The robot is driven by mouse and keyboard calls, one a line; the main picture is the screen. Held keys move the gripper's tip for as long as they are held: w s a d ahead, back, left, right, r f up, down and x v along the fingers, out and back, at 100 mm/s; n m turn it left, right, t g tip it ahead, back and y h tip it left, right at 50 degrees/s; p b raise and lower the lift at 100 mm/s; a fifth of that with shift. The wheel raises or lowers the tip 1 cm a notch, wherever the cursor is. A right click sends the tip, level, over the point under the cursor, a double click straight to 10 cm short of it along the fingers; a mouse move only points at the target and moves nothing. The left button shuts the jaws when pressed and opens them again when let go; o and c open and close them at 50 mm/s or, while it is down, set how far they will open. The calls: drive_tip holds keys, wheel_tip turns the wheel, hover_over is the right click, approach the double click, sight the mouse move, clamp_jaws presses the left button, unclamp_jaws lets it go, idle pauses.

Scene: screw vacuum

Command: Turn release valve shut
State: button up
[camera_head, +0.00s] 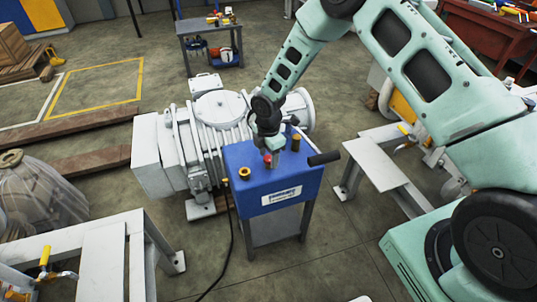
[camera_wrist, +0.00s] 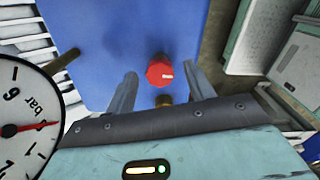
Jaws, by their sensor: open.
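The release valve appears to be the red knob (camera_wrist: 160,73) with a white mark, on the blue panel (camera_wrist: 110,30) in the wrist view. In the head view the red knob (camera_head: 267,158) shows small on top of the blue cabinet (camera_head: 240,195), just below my gripper (camera_head: 268,148). In the wrist view my gripper (camera_wrist: 161,72) is open, one grey finger on each side of the knob. Gaps show between the fingers and the knob, so it is not gripped. I cannot tell how far the fingertips are above the panel.
A pressure gauge (camera_wrist: 25,120) fills the wrist view's left edge. Brass fittings (camera_head: 244,173) and a black handle (camera_head: 324,158) stand on the cabinet. A white pump (camera_head: 215,120) stands behind it. A grey bench (camera_head: 375,160) is to the right; a black cable (camera_head: 232,235) hangs at the left.

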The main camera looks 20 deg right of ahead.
drive_tip(key=c, duration=1)
drive_tip(key=shift+o, duration=0.2)
drive_tip(key=shift+m, duration=0.3)
drive_tip(key=m, duration=0.4)
drive_tip(key=m+b, duration=0.1)
drive_tip(key=m, duration=0.8)
drive_tip(key=shift+m, duration=2.1)
